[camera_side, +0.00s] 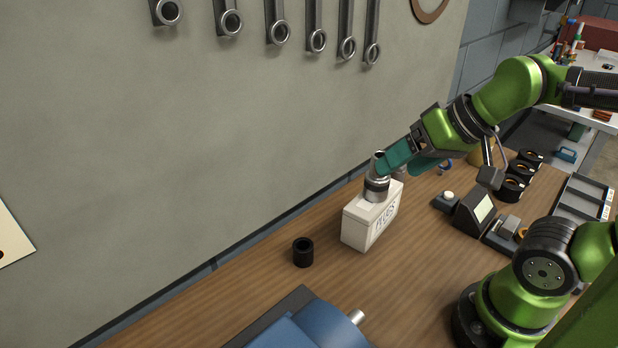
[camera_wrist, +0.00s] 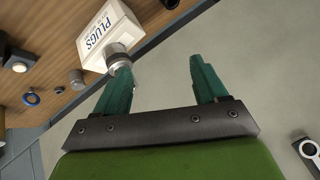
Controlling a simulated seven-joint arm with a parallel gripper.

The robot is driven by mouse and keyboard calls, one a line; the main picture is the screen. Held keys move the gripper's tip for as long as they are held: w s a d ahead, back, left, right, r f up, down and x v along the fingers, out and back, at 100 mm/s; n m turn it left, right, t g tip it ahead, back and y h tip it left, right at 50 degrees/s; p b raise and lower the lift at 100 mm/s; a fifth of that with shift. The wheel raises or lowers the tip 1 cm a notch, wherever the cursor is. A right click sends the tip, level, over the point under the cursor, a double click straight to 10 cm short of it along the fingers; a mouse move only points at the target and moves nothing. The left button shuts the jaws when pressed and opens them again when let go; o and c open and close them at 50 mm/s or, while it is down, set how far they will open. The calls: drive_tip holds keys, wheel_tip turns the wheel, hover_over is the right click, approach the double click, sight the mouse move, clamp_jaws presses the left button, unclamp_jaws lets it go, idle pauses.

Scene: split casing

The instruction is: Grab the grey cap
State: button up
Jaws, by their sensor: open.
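A shiny grey metal cap (camera_side: 376,190), stepped and round, stands upright on top of a white box marked PLUGS (camera_side: 358,228). In the wrist view the cap (camera_wrist: 118,56) shows on the box (camera_wrist: 97,32), at the tip of the left finger. My gripper (camera_side: 401,167) is beside the cap, with one teal finger overlapping its upper part in the side view. In the wrist view my gripper (camera_wrist: 160,64) is open, with nothing between its fingers. I cannot tell whether the left finger touches the cap.
A black sleeve (camera_side: 303,252) stands on the bench left of the box. A blue casing (camera_side: 300,328) lies at the front. A small dark grey cylinder (camera_wrist: 77,80) and a blue ring (camera_wrist: 32,99) are beyond the box. The wall with hanging wrenches (camera_side: 277,33) is close behind.

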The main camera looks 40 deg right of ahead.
drive_tip(key=shift+o, duration=0.4)
drive_tip(key=n+g+h, duration=0.2)
drive_tip(key=n+g, duration=0.4)
drive_tip(key=g, duration=0.1)
hover_over(397, 172)
drive_tip(key=d, duration=0.2)
wheel_tip(397, 172, down, 18)
drive_tip(key=shift+w+r, duration=0.1)
drive_tip(key=shift+r, duration=0.05)
drive_tip(key=shift+w+f, duration=0.2)
drive_tip(key=shift+f, duration=1.2)
drive_tip(key=shift+w+f, duration=0.15)
drive_tip(key=shift+f, duration=1.25)
drive_tip(key=c, duration=1.3)
